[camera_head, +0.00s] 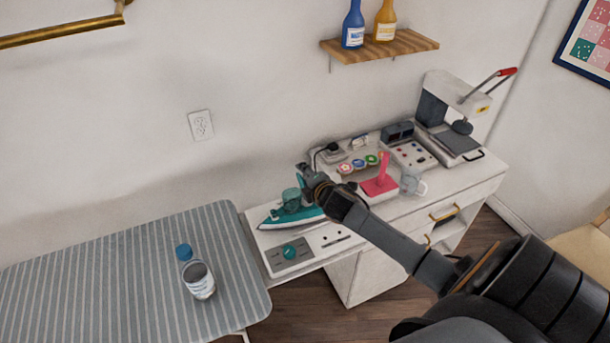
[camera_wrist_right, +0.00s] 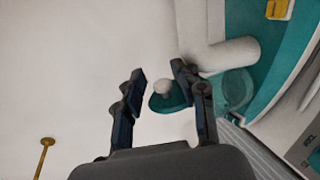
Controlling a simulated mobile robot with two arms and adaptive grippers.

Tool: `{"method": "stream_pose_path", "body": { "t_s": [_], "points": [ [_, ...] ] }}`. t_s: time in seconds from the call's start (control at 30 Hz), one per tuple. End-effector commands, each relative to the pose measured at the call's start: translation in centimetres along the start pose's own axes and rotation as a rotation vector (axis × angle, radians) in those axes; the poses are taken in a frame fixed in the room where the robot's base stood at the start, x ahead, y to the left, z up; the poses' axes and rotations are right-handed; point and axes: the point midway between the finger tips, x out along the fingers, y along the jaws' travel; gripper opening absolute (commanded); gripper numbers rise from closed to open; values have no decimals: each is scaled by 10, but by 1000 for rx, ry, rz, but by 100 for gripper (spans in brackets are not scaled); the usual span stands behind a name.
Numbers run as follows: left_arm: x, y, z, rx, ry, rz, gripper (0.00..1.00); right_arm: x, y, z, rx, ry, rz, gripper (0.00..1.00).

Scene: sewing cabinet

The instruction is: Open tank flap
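The teal iron (camera_head: 283,216) rests on its white station (camera_head: 303,262) beside the ironing board. In the wrist view it fills the right side, with its teal body (camera_wrist_right: 267,55) and a clear teal water tank (camera_wrist_right: 235,88). A small dark-teal flap-like piece (camera_wrist_right: 168,103) shows between the fingers, with a pale round knob (camera_wrist_right: 163,87) beside it; I cannot tell whether the flap is open. My right gripper (camera_head: 308,182) is at the iron's upper end, with its fingers (camera_wrist_right: 158,72) apart; contact cannot be made out. My left gripper is not in view.
A water bottle (camera_head: 196,273) stands on the striped ironing board (camera_head: 110,265) at left. Behind my right arm, the white cabinet (camera_head: 470,182) holds a pink stand (camera_head: 380,183), a clear jug (camera_head: 412,181) and a heat press (camera_head: 450,110). A shelf (camera_head: 400,46) hangs above.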

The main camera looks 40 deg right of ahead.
Motion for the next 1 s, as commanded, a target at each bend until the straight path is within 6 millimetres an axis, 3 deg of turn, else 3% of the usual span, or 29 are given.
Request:
{"method": "stream_pose_path", "body": {
  "t_s": [0.17, 0.6, 1.0],
  "points": [
    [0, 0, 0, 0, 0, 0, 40, -13, -3, 1, -2, -1, -4, 40],
    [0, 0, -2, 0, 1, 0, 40, -71, 0, 0, -1, 0, 0, 40],
    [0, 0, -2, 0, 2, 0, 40, -80, 1, 0, -1, -1, 2, 40]
  ]
}}
